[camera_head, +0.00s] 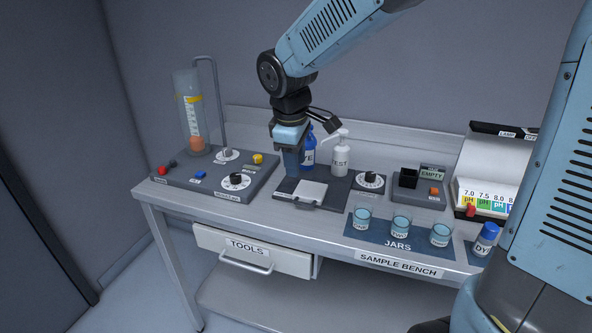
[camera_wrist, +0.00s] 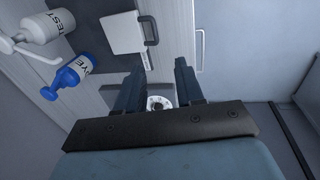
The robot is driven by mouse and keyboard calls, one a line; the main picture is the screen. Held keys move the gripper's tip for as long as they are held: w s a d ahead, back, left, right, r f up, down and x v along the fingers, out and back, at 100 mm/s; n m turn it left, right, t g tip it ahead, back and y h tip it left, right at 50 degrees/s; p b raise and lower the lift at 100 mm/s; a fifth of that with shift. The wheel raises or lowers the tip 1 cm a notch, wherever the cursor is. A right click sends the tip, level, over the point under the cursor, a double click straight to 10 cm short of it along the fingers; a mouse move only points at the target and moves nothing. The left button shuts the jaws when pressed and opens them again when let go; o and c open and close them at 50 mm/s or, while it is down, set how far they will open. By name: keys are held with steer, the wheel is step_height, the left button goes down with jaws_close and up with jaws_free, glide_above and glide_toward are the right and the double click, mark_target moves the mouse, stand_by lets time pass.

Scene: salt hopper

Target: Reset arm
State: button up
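My gripper (camera_head: 291,167) hangs pointing down over the back of the sample bench (camera_head: 322,224), between the left control panel and the bottles. In the wrist view my gripper (camera_wrist: 158,85) has its two dark fingers spread apart with nothing held between them. A white dial (camera_wrist: 158,103) shows in the gap, below the fingers. My arm reaches in from the top right of the head view, bent at the elbow. Part of the blue bottle (camera_head: 308,150) is hidden behind my gripper.
A clear tube (camera_head: 189,112) and bent pipe (camera_head: 219,105) stand at the left. A white pump bottle (camera_head: 341,155) stands just right of my gripper. A plate with a handle (camera_head: 308,192) lies in front. Jars (camera_head: 401,225) stand on a blue mat. The tools drawer (camera_head: 250,249) is slightly out.

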steer(key=shift+d+r, duration=0.1)
steer(key=shift+r, duration=0.1)
steer(key=s+d+r+m+t, duration=0.1)
steer(key=s+d+r+m, duration=0.3)
steer(key=s+d+m, duration=0.3)
steer(key=s+d+r+m+t, duration=0.2)
steer(key=s+d+r+m, duration=0.2)
steer(key=d, duration=1.1)
steer(key=s+m, duration=0.3)
steer(key=s, duration=0.1)
steer(key=shift+s+d+t+y, duration=0.15)
steer(key=shift+s+t+y, duration=0.15)
steer(key=shift+s+y, duration=0.1)
